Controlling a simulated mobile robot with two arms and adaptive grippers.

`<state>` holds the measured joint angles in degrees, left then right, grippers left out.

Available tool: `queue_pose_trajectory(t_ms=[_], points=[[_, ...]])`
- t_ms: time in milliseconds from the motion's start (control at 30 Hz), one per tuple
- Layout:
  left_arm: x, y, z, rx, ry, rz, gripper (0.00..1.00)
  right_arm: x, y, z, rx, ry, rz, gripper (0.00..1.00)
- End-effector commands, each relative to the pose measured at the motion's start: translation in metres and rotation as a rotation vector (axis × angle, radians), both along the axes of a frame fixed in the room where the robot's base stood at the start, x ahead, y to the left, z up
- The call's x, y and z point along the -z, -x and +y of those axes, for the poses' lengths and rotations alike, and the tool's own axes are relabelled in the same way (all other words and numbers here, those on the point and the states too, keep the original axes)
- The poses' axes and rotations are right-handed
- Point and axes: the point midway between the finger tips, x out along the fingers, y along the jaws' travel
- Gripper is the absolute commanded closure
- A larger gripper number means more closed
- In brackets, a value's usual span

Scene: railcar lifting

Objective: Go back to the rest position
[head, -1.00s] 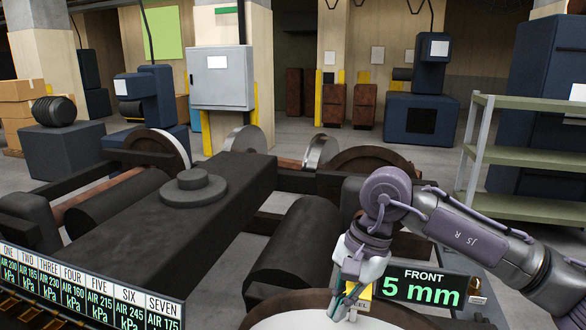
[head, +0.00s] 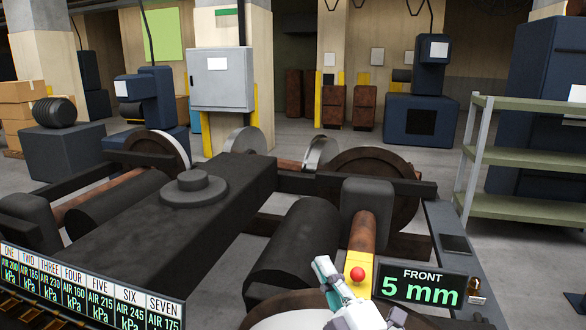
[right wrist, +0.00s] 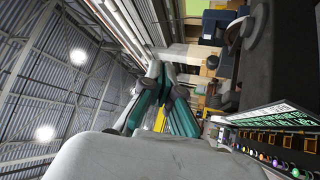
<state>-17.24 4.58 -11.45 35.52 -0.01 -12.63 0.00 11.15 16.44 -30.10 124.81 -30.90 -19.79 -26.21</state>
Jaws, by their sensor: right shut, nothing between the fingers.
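My right gripper (head: 322,266) is at the bottom middle of the head view, fingers pointing up and to the left. Its fingers are closed together with nothing between them. It appears just left of a red knob (head: 357,273) on a yellow housing (head: 358,288); whether they touch is not clear. In the right wrist view the teal and grey fingers (right wrist: 160,88) point up, away from the camera. My left gripper is in neither view.
The railcar bogie (head: 215,215) fills the middle. A green-lettered FRONT 5 mm display (head: 421,287) stands right of the knob. A labelled pressure panel (head: 85,285) lies at lower left. A green shelf rack (head: 515,157) stands at right, with open floor before it.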

Motion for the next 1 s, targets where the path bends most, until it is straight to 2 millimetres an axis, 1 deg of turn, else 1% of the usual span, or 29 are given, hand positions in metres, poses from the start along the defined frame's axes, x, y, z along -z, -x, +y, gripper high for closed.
queue_pose_trajectory(t_ms=[33,67,100,167,200,267,300,367,400,467,500,567,600,733,867,900,1000], points=[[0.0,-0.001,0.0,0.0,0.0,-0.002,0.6,0.033,-0.001,-0.022,0.056,-0.093,0.165,1.0],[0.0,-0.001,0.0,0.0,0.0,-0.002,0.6,0.053,0.0,-0.034,0.09,-0.146,0.261,1.0],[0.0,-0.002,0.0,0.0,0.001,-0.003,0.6,0.079,0.004,-0.05,0.135,-0.212,0.382,1.0],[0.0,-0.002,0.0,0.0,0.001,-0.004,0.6,0.119,0.015,-0.071,0.204,-0.306,0.558,1.0],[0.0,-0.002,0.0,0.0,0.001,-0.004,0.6,0.145,0.026,-0.083,0.25,-0.364,0.671,1.0],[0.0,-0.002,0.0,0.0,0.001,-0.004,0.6,0.182,0.047,-0.1,0.322,-0.445,0.834,1.0],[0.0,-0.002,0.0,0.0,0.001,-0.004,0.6,0.205,0.063,-0.109,0.368,-0.495,0.936,1.0],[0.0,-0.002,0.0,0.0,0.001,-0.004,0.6,0.233,0.089,-0.12,0.434,-0.557,1.071,1.0],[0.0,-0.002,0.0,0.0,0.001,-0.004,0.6,0.249,0.106,-0.125,0.474,-0.591,1.15,1.0],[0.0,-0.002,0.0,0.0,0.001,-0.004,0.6,0.268,0.13,-0.132,0.529,-0.635,1.253,1.0],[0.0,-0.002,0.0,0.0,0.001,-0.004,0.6,0.279,0.145,-0.136,0.563,-0.662,1.315,1.0],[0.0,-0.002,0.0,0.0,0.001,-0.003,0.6,0.292,0.168,-0.14,0.61,-0.692,1.398,1.0],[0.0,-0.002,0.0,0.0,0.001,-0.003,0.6,0.3,0.182,-0.143,0.642,-0.712,1.45,1.0],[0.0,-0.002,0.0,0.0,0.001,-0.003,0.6,0.318,0.226,-0.148,0.734,-0.763,1.599,1.0],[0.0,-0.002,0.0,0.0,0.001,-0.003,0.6,0.33,0.268,-0.152,0.826,-0.802,1.731,1.0],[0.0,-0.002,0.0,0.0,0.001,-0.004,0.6,0.343,0.26,-0.151,0.821,-0.797,1.725,1.0],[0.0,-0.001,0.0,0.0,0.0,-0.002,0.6,0.37,0.252,-0.15,0.823,-0.791,1.732,1.0]])
